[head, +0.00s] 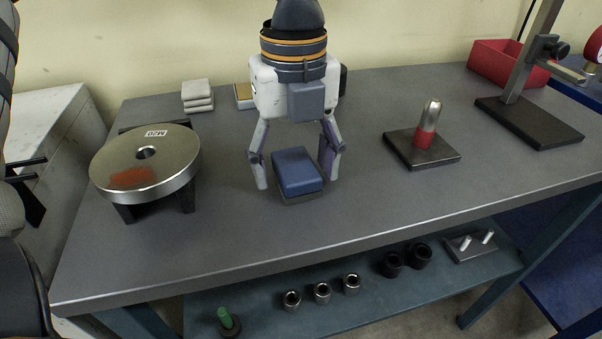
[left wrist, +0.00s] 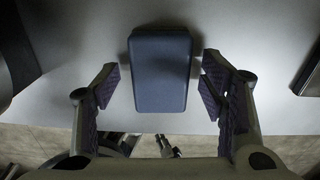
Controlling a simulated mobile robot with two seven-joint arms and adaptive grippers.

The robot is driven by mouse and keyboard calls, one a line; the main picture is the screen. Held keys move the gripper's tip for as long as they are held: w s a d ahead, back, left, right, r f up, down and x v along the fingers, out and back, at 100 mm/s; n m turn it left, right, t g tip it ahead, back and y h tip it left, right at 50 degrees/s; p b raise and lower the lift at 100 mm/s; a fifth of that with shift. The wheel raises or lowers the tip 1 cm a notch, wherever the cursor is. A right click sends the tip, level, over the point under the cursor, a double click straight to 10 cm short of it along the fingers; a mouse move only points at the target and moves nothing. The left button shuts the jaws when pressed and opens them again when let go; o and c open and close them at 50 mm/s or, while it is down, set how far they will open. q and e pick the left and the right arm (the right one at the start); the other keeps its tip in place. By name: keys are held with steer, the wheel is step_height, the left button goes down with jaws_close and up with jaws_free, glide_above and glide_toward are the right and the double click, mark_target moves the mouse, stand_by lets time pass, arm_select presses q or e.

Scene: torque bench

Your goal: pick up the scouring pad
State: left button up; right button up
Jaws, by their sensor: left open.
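The scouring pad looks to be the blue block (head: 297,170) with a dark grey underside, lying on the grey bench (head: 330,228) near its middle. My left gripper (head: 296,184) points down over it in the head view, open, with one finger on each side of the pad. In the left wrist view the pad (left wrist: 160,72) lies between the two open fingers (left wrist: 158,88), with a gap showing on both sides. The gripper holds nothing. My right gripper is not in view.
A round metal disc (head: 170,165) on a dark stand is left of the pad. Folded grey cloths (head: 197,95) and a small yellowish block (head: 243,96) lie behind. A red-and-silver piece (head: 428,125) on a black base stands right. A red bin (head: 502,62) is at back right.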

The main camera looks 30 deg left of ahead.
mark_target(291, 167)
arm_select(q)
steer(key=shift+f, duration=0.2)
steer(key=c, duration=1.2)
steer(key=shift+r, duration=0.15)
steer(key=shift+r, duration=0.4)
steer(key=r, duration=0.2)
steer(key=s+r+p, duration=0.1)
steer(key=r, duration=0.1)
steer(key=shift+p, duration=0.3)
steer(key=s+r+p, duration=0.1)
steer(key=s+r, duration=0.1)
steer(key=s, duration=0.2)
steer(key=s+r, duration=0.3)
steer(key=s, duration=0.1)
steer(key=s+r+p, duration=0.1)
steer(key=s+r, duration=0.2)
steer(key=s, duration=0.2)
steer(key=shift+a+p, duration=0.35)
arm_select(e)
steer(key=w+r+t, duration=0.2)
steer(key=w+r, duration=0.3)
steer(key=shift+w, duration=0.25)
